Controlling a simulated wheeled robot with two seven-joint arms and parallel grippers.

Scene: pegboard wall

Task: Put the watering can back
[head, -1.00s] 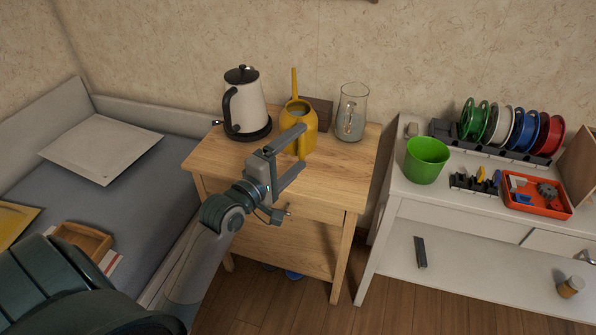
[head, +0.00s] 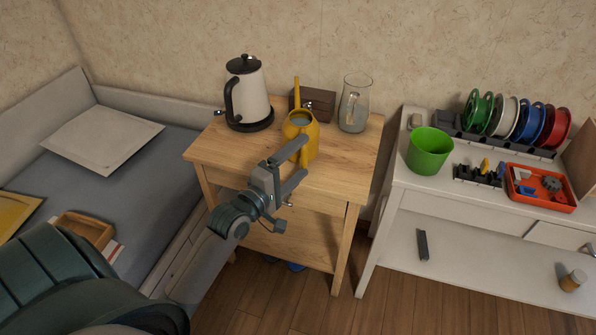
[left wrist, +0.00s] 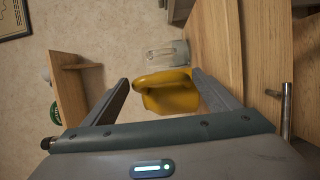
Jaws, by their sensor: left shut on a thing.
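The yellow watering can (head: 301,131) is upright over the wooden table, between the kettle and the glass jug, with its spout pointing up and back. My left gripper (head: 304,156) reaches it from the front and is shut on it. In the left wrist view the can (left wrist: 166,91) sits between the two fingers (left wrist: 165,86) of my left gripper. Whether the can's base touches the tabletop cannot be told. My right gripper is not in view.
The wooden table (head: 345,165) holds a white kettle (head: 248,97), a glass jug (head: 354,104) and a dark brown box (head: 318,102) behind the can. A white shelf with a green bucket (head: 429,150) and spools stands right. The table's front right is clear.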

